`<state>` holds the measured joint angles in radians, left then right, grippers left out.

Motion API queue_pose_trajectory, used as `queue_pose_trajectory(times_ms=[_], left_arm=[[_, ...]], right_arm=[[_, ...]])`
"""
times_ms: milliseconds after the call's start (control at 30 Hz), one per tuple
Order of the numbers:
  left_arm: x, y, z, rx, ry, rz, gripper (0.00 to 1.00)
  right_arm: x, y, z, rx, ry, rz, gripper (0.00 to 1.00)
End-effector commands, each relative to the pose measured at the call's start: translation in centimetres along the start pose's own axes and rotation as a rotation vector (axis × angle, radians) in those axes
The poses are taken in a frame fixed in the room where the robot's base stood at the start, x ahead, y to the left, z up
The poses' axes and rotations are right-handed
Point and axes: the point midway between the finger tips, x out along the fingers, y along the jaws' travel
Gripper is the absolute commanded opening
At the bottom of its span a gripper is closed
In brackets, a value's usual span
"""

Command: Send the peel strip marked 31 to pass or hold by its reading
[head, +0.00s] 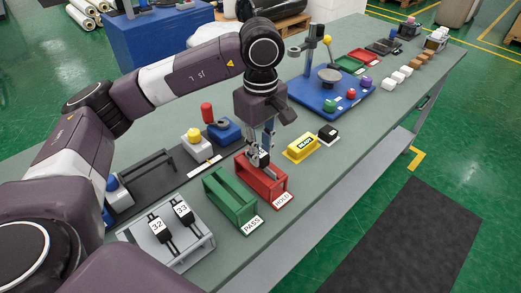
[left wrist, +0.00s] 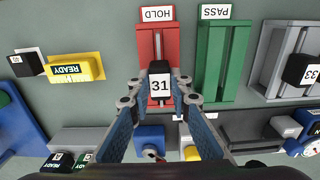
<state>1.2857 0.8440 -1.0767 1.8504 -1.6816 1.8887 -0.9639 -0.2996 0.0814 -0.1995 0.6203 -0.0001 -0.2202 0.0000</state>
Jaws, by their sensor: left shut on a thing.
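My left gripper (head: 264,152) is shut on the peel strip marked 31 (left wrist: 160,86), a black block with a white number label. It is at the red HOLD holder (head: 264,184); in the left wrist view the strip overlaps the end of this holder (left wrist: 172,45) away from its label. I cannot tell whether the strip touches it. The green PASS holder (head: 228,198) stands beside the red one and looks empty. The strips marked 32 (head: 157,226) and 33 (head: 182,210) lie in a grey rack (head: 200,246). My right gripper is not in view.
A yellow block marked READY (head: 302,148) and a small black block (head: 328,133) lie right of the red holder. A yellow-topped button (head: 194,136) and a blue device (head: 224,131) stand behind. A blue stand (head: 322,98) is farther along the bench.

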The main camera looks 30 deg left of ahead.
Motion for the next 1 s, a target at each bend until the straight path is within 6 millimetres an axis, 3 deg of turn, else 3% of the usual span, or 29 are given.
queue_pose_trajectory(times_ms=[200,500,533,700,1000], left_arm=[[1.16,0.00,-0.01,0.000,0.000,0.000,0.00],[1.19,0.00,-0.01,0.000,0.000,0.000,0.00],[1.19,0.00,-0.01,0.000,0.000,0.000,0.19],[1.18,0.00,-0.01,0.000,0.000,0.000,0.38],[1.09,0.01,-0.01,0.000,0.000,0.000,0.39]], right_arm=[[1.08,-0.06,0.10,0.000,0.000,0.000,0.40],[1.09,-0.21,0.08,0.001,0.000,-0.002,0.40],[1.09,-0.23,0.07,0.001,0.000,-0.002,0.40],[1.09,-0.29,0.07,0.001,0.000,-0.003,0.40],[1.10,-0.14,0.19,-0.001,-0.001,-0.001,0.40]])
